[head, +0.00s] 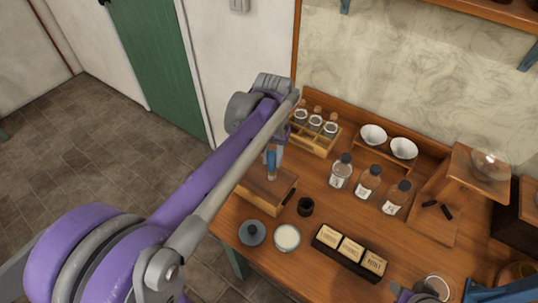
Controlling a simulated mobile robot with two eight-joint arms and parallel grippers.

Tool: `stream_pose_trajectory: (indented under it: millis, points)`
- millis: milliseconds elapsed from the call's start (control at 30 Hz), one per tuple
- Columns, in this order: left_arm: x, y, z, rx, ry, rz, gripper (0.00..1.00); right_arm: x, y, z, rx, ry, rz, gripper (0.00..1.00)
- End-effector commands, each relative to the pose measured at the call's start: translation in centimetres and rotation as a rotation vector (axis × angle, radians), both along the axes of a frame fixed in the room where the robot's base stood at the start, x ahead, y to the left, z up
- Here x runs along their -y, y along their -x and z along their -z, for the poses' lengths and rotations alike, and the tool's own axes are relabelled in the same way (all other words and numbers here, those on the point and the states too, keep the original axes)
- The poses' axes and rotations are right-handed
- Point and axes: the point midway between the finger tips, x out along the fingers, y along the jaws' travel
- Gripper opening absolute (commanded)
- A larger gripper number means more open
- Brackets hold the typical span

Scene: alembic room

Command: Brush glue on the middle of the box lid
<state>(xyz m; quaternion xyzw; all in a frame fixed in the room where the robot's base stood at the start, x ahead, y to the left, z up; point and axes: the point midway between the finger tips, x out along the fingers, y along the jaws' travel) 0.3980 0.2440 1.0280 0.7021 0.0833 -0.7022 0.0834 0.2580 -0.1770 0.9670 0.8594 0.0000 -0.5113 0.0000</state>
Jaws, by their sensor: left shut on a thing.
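My left gripper (272,150) is shut on a brush with a blue handle (271,160) and holds it upright, bristle end down. The brush tip is over the wooden box (262,202) at the table's left edge, near the middle of its lid. I cannot tell whether the tip touches the lid. My arm hides part of the box's left side. An open round pot of whitish stuff (287,236) stands in front of the box, with a grey knobbed lid (252,232) to its left. No glue can be made out on the box lid.
A small dark pot (305,207) stands right of the box. Behind are a wooden rack of jars (318,141), several bottles and two white bowls. A black tray of labelled blocks (346,263) lies in front. A wooden stand (440,222) is at right.

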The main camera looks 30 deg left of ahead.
Motion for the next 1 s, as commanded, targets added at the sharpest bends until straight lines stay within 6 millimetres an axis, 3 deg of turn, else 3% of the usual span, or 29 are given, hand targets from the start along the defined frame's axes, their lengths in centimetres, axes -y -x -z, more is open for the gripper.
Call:
stream_pose_trajectory:
  millis: [467, 1000]
  points:
    - [-0.2, 1.6, 0.1, 0.0, 0.0, 0.001, 0.0, 0.0, 0.1, 0.1, -0.001, 0.0, 0.0, 0.5]
    - [-3.3, 1.3, 0.0, 0.0, -0.001, -0.001, 0.0, 0.0, 0.1, 0.2, -0.001, 0.0, 0.0, 0.5]
